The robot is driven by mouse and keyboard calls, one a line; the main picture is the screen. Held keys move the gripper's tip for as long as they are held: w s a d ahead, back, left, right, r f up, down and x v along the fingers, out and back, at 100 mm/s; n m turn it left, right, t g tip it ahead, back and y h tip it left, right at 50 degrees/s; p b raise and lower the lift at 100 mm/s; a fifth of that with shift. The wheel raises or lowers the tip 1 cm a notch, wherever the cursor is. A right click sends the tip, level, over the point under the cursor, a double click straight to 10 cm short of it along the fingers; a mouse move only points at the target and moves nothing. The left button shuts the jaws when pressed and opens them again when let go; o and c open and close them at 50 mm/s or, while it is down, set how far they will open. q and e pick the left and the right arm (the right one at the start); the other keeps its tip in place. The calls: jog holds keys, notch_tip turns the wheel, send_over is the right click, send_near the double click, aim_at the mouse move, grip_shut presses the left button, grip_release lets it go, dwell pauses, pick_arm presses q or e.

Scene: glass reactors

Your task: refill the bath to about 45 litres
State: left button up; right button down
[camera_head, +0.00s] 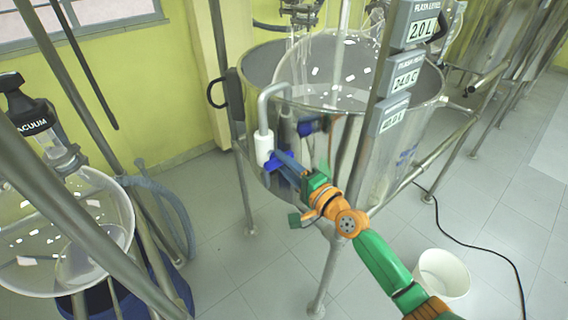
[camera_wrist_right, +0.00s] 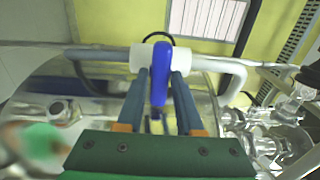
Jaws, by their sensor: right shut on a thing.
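The steel bath (camera_head: 375,150) stands on a tube frame, with a round glass flask (camera_head: 335,62) set in it. On its left side a bent metal pipe (camera_head: 265,105) runs to a white valve body (camera_head: 264,147) with a blue handle (camera_head: 270,163). My right gripper (camera_head: 285,165) reaches in from the lower right and is shut on the blue handle. In the right wrist view the handle (camera_wrist_right: 160,72) sits between my two blue fingers, in front of the white valve body (camera_wrist_right: 146,58). My left gripper is not in view.
Display boxes (camera_head: 413,30) on a post read 2.0 L and 34.0 C; the lowest (camera_head: 394,113) is too small to read surely. A white bucket (camera_head: 443,274) and a black cable (camera_head: 500,250) are on the floor. A glass vessel (camera_head: 60,240) stands at left.

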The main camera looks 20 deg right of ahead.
jog(key=n, duration=0.5)
jog(key=shift+n+b, duration=0.4)
jog(key=n, duration=0.5)
jog(key=shift+f+n, duration=0.1)
jog(key=shift+n, duration=0.5)
jog(key=c, duration=0.7)
grip_release()
jog(key=shift+a, duration=0.1)
jog(key=shift+b+v, duration=0.3)
jog(key=shift+v, duration=3.2)
